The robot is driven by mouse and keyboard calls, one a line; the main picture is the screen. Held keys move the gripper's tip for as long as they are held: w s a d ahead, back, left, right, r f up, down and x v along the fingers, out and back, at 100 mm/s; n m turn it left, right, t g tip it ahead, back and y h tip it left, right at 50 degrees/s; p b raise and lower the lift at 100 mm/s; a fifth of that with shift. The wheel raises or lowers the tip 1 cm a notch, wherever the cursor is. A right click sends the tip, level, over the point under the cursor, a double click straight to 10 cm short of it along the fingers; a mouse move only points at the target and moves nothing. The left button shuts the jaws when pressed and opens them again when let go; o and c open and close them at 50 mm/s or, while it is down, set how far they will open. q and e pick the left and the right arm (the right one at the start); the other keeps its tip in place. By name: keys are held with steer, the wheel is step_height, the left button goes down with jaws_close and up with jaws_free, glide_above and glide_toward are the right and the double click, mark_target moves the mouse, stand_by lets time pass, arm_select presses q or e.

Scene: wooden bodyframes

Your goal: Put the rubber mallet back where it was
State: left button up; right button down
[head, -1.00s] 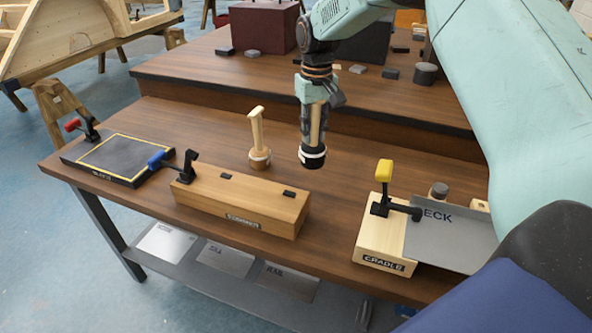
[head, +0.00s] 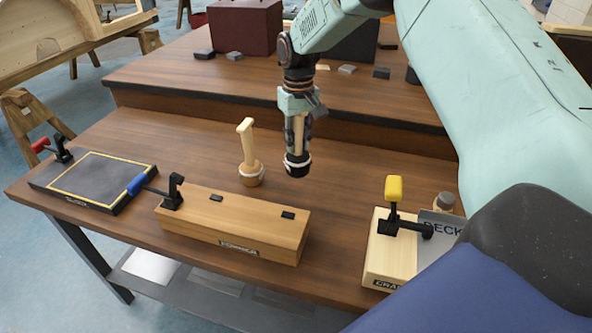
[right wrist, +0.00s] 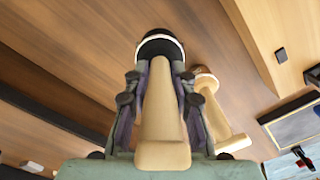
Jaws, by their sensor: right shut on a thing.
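The rubber mallet, with a black head and a white band (head: 297,165), hangs head down from my right gripper (head: 298,125). The gripper is shut on its pale wooden handle. In the right wrist view the handle (right wrist: 162,115) lies between my fingers (right wrist: 158,95), with the black head (right wrist: 160,44) beyond them. I cannot tell whether the head touches the workbench (head: 340,195). A second mallet with a wooden head (head: 251,174) stands handle up just to the left, apart from the held one; it also shows in the right wrist view (right wrist: 215,115). My left gripper is not in view.
A long wooden block (head: 235,222) with a blue-handled clamp lies in front. A black yellow-lined pad (head: 95,180) is at the left. The cradle block (head: 388,255) with a yellow-handled clamp is at the right. A raised shelf (head: 190,85) runs behind. Bench right of the mallet is clear.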

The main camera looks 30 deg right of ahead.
mark_target(297, 155)
steer(key=shift+a+f, duration=0.1)
steer(key=shift+f, duration=0.7)
steer(key=shift+s+a+f, duration=0.2)
steer(key=shift+f, duration=0.55)
steer(key=f, duration=0.2)
steer(key=shift+d+f, duration=0.2)
steer(key=shift+f, duration=0.1)
steer(key=shift+w+f, duration=0.15)
steer(key=shift+f, duration=0.25)
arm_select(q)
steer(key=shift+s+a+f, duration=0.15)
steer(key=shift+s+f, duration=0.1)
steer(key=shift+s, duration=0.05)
arm_select(e)
steer(key=shift+a, duration=0.1)
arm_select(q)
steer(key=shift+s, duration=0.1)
arm_select(e)
steer(key=c, duration=1.1)
jaws_free()
steer(key=shift+f, duration=0.1)
